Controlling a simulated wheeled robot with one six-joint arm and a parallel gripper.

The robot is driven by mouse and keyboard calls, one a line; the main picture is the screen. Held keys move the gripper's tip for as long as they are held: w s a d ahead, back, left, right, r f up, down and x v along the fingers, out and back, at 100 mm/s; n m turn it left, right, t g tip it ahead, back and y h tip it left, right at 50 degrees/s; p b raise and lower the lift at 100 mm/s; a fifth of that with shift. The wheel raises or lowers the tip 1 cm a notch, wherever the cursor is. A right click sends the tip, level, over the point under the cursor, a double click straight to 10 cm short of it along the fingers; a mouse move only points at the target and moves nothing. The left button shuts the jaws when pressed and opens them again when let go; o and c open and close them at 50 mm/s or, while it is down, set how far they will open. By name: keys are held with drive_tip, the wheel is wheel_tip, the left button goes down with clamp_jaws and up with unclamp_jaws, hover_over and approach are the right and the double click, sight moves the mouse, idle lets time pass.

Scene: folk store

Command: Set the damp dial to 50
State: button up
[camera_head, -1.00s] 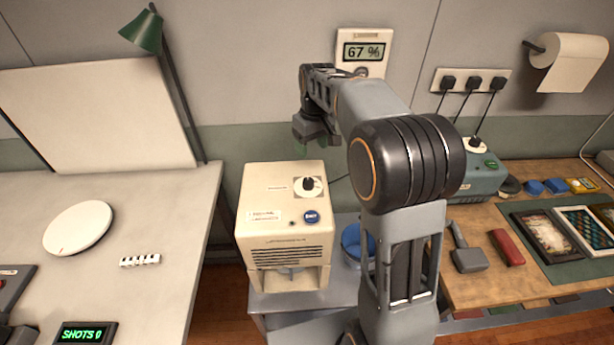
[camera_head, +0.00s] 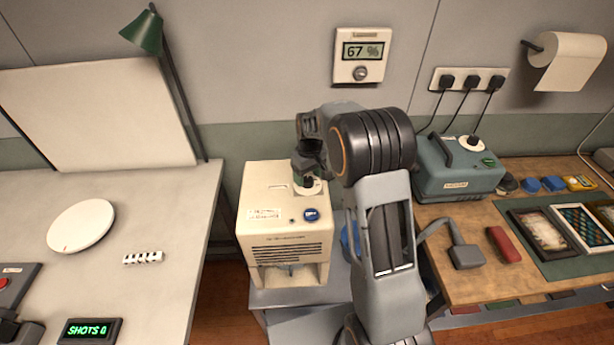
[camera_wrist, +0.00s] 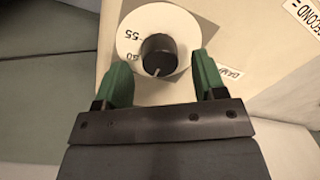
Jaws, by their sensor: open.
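The cream dehumidifier-like box (camera_head: 285,225) stands on a grey stand in the middle of the head view. Its dial, a dark knob (camera_wrist: 158,56) on a white disc (camera_wrist: 180,22), shows in the wrist view with "55" and a partly hidden number printed on it. My gripper (camera_wrist: 158,80) is open, its two green fingers on either side of the knob's lower part. I cannot tell whether they touch it. In the head view my gripper (camera_head: 306,178) hides most of the dial. The wall meter (camera_head: 362,54) reads 67 %.
A blue button (camera_head: 311,214) sits on the box just in front of the dial. A teal device (camera_head: 458,170) stands on the wooden bench at right. A white table (camera_head: 150,235) with a round white disc is at left. A blue tub is partly hidden behind my arm.

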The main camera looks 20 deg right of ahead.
drive_tip(key=shift+f, duration=0.55)
drive_tip(key=shift+c, duration=0.2)
drive_tip(key=c, duration=0.9)
